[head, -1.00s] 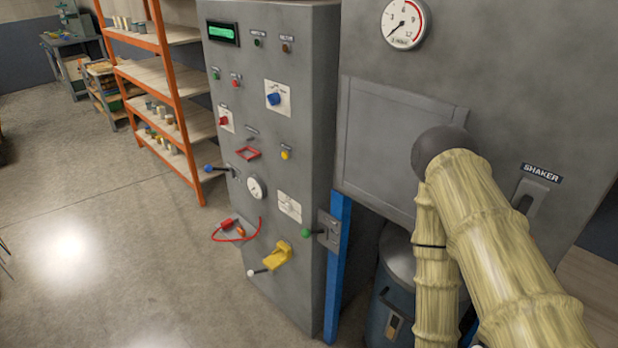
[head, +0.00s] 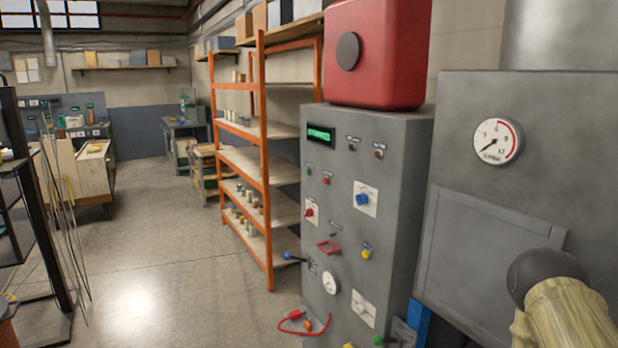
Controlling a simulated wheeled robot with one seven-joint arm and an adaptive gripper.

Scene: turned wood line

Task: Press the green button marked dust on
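A grey control cabinet (head: 385,213) stands right of centre in the head view. A small green button (head: 309,170) sits on its front near the upper left, beside a small red button (head: 326,179). The labels are too small to read, so I cannot confirm which one says dust on. A green lever knob (head: 377,340) shows at the bottom edge.
The front also bears a lit green display (head: 320,134), a blue knob (head: 362,199), a red knob (head: 309,212), a yellow button (head: 366,254) and a blue-tipped lever (head: 288,256). An orange shelf (head: 262,150) stands behind. The floor (head: 165,285) to the left is clear.

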